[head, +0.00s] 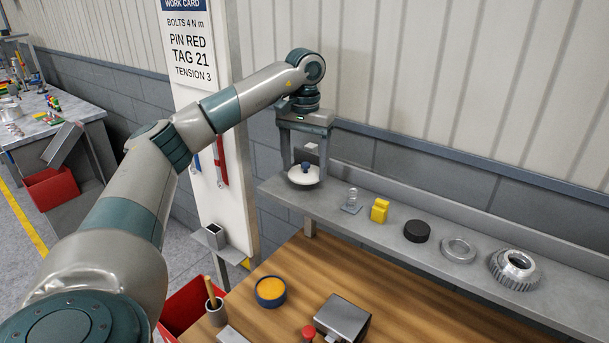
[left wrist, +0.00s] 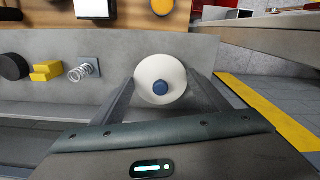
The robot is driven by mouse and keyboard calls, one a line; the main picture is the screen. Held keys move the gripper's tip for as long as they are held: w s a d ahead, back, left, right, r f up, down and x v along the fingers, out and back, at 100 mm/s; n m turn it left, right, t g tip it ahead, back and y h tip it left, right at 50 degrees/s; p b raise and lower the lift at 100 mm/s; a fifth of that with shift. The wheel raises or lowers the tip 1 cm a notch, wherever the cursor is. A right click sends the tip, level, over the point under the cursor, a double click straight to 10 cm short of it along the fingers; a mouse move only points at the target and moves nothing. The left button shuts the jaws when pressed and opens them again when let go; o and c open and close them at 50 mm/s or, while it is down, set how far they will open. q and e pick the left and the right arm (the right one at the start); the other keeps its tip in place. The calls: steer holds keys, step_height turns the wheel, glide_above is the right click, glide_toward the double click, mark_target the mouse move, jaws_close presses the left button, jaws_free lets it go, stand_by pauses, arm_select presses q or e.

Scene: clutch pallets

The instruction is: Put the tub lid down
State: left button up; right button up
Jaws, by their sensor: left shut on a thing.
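The tub lid (head: 303,178) is a white disc with a blue knob. My left gripper (head: 305,167) points down over the left end of the grey shelf (head: 335,192) and is shut on the lid. In the left wrist view the lid (left wrist: 175,72) sits between the two fingers, its blue knob facing the camera. The lid looks level and at or just above the shelf; I cannot tell whether it touches. An open round tub (head: 270,291) with orange contents stands on the wooden bench below. My right gripper is not in view.
Right of the lid on the shelf stand a spring (head: 352,200), a yellow block (head: 380,210), a black disc (head: 417,231), a metal ring (head: 458,250) and a gear (head: 514,268). A metal box (head: 342,317) and a red knob (head: 308,333) are on the wooden bench (head: 345,268).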

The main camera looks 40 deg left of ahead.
mark_target(304, 169)
arm_select(q)
step_height(304, 169, down, 3)
steer(key=shift+s+r+p, duration=0.1)
steer(key=shift+r+p, duration=0.05)
steer(key=shift+p, duration=0.8)
steer(key=shift+f, duration=0.4)
steer(key=shift+f, duration=0.2)
steer(key=o, duration=1)
steer(key=shift+r, duration=0.2)
steer(key=shift+r, duration=0.1)
